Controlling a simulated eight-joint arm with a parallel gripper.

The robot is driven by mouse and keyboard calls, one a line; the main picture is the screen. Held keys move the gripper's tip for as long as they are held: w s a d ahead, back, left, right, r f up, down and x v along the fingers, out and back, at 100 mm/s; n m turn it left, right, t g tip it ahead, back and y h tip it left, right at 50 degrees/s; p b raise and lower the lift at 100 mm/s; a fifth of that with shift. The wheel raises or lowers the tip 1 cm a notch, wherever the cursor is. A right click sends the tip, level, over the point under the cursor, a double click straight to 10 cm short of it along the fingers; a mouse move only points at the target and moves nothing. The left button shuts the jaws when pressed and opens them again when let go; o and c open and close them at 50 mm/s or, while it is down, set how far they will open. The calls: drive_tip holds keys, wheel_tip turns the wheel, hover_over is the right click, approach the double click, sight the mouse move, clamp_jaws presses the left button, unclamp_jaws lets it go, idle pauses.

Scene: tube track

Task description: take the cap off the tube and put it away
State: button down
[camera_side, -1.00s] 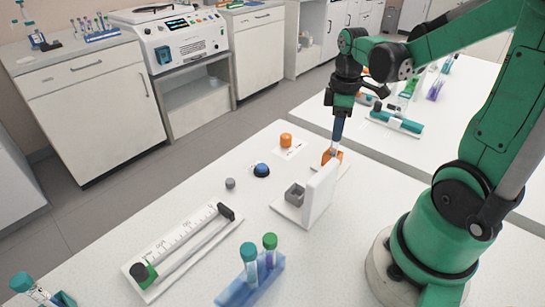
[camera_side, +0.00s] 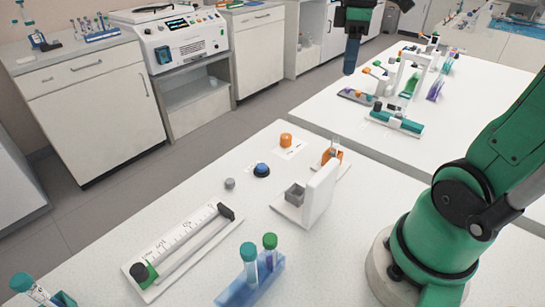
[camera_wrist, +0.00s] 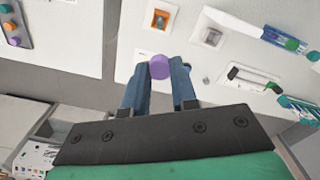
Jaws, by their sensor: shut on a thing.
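My gripper (camera_side: 350,68) is raised high above the far side of the near table. In the wrist view my gripper (camera_wrist: 160,75) is shut on a purple cap (camera_wrist: 160,66), held between its blue fingertips. The cap cannot be made out in the side view. The clear tube (camera_side: 337,143) stands upright and uncapped in an orange holder (camera_side: 331,155), well away from my gripper. The orange holder also shows in the wrist view (camera_wrist: 160,20).
A white stand with an upright wall (camera_side: 320,193) and an open grey box (camera_side: 294,194) is beside the holder. An orange knob (camera_side: 286,140), blue button (camera_side: 261,170), slider device (camera_side: 185,250) and tube rack (camera_side: 252,280) share the table. A second table (camera_side: 390,145) stands behind.

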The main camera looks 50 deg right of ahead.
wheel_tip(320, 180, up, 9)
idle(0.6)
drive_tip(key=m, duration=0.2)
hover_over(259, 153)
wheel_tip(259, 153, down, 11)
wheel_tip(259, 153, down, 15)
drive_tip(key=shift+r, duration=0.15)
drive_tip(key=shift+f, duration=2.5)
drive_tip(key=c, duration=0.7)
unclamp_jaws()
drive_tip(key=shift+f, duration=0.1)
